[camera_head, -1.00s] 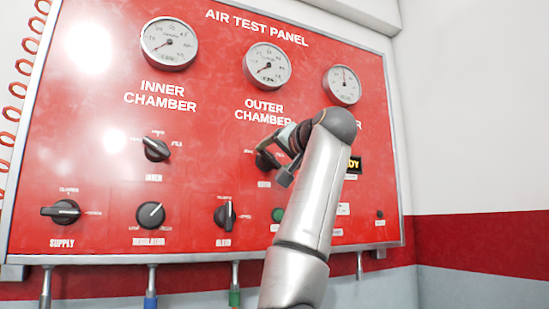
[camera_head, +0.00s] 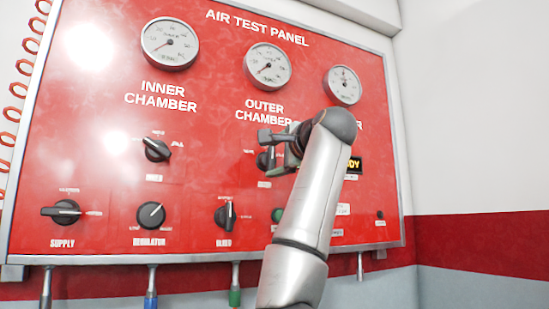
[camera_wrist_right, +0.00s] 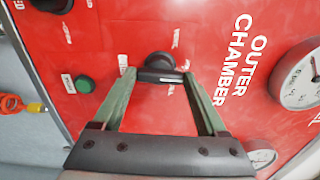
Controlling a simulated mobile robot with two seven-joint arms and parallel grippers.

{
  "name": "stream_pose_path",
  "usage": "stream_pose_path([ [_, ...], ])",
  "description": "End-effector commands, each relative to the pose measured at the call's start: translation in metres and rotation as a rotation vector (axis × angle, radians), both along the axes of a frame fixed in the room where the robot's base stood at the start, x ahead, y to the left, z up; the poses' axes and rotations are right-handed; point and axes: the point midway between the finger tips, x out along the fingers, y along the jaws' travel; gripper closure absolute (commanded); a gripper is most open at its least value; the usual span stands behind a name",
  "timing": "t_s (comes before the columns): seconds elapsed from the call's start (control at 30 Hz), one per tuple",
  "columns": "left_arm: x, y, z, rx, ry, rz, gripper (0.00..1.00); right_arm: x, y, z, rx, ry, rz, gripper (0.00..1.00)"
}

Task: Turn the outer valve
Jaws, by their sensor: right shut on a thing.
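The outer valve (camera_head: 263,161) is a black knob with a bar handle on the red panel, below the OUTER CHAMBER label. In the head view my right gripper and wrist partly cover it. In the right wrist view the handle of the valve (camera_wrist_right: 160,74) lies crosswise between the two green fingertips. My right gripper (camera_head: 279,148) is shut on this handle, one finger at each end, as the wrist view of the gripper (camera_wrist_right: 160,77) shows. My left gripper is not in view.
The inner valve (camera_head: 157,150), supply (camera_head: 62,212), regulator (camera_head: 151,215) and bleed (camera_head: 225,215) knobs sit left of and below the outer valve. The outer chamber gauge (camera_head: 267,66) is above. A green button (camera_wrist_right: 84,84) is close by. Hose fittings hang below the panel.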

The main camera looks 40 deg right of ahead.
Motion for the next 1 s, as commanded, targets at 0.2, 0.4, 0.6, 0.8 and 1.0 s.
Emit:
stream_pose_path([
  [0.2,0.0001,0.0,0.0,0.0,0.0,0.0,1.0,-0.0012,-0.0009,0.0007,0.197,-0.066,-0.003,0.81],
  [0.4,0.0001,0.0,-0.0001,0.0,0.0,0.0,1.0,-0.0008,-0.0006,0.0004,0.38,-0.122,-0.001,0.81],
  [0.6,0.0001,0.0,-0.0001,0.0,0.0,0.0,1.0,-0.0007,-0.0009,-0.0003,0.559,-0.178,-0.002,0.81],
  [0.8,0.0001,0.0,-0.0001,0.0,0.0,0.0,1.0,-0.0006,-0.0007,-0.0005,0.719,-0.228,-0.002,0.81],
  [1.0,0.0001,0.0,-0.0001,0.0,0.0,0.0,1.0,-0.0003,-0.0006,-0.0007,0.842,-0.266,-0.001,0.81],
])
